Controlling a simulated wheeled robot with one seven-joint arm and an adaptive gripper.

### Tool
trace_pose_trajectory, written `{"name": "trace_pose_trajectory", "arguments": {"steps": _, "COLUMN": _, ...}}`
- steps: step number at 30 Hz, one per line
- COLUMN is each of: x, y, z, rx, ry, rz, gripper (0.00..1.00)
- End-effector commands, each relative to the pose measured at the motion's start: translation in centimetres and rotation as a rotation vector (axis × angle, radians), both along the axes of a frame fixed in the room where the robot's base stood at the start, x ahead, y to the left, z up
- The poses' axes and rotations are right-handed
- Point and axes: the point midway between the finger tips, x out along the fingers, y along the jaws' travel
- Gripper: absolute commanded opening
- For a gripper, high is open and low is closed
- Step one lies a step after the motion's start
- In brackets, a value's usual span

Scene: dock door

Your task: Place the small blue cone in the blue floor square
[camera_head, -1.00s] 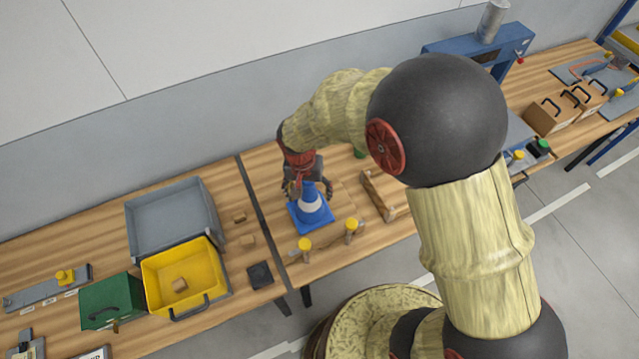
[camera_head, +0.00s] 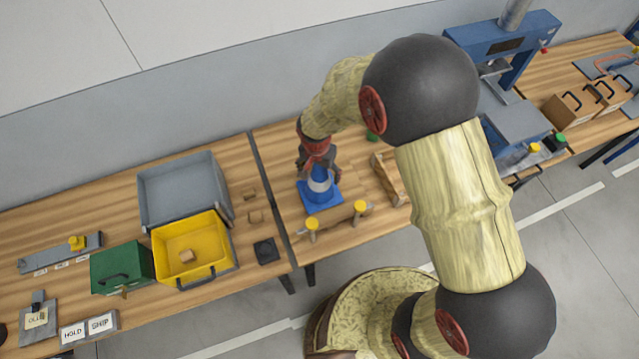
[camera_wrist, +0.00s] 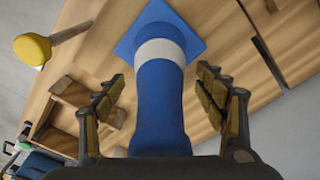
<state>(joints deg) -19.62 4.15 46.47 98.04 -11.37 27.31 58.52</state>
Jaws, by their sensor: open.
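The small blue cone (camera_head: 320,185) has a white band and a square blue base, and stands upright on the wooden workbench. In the wrist view the cone (camera_wrist: 160,95) runs up the middle of the picture between my two fingers. My gripper (camera_head: 318,165) is at the cone's upper part, with its fingers on either side. In the wrist view my gripper (camera_wrist: 160,105) is open, with a gap between each finger and the cone. The tip of the cone is hidden by my gripper. I see no blue floor square in these views.
A yellow bin (camera_head: 228,248), a grey tray (camera_head: 150,190) and a green box (camera_head: 120,268) are on the left bench. A blue press (camera_head: 545,30) stands at right.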

Motion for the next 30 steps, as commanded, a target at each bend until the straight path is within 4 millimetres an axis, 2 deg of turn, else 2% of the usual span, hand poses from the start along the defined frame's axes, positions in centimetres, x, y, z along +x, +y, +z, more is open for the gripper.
{"name": "trace_pose_trajectory", "arguments": {"steps": 2, "x": 0.13, "y": 0.0, "z": -0.63, "rx": 0.0, "ry": -0.001, "rz": 0.0, "gripper": 0.71}}
{"name": "trace_pose_trajectory", "arguments": {"steps": 8, "x": 0.15, "y": 0.0, "z": -0.69, "rx": 0.001, "ry": -0.002, "rz": 0.0, "gripper": 0.71}}
{"name": "trace_pose_trajectory", "arguments": {"steps": 30, "x": 0.13, "y": 0.01, "z": -0.67, "rx": 0.001, "ry": -0.002, "rz": 0.0, "gripper": 0.3}}
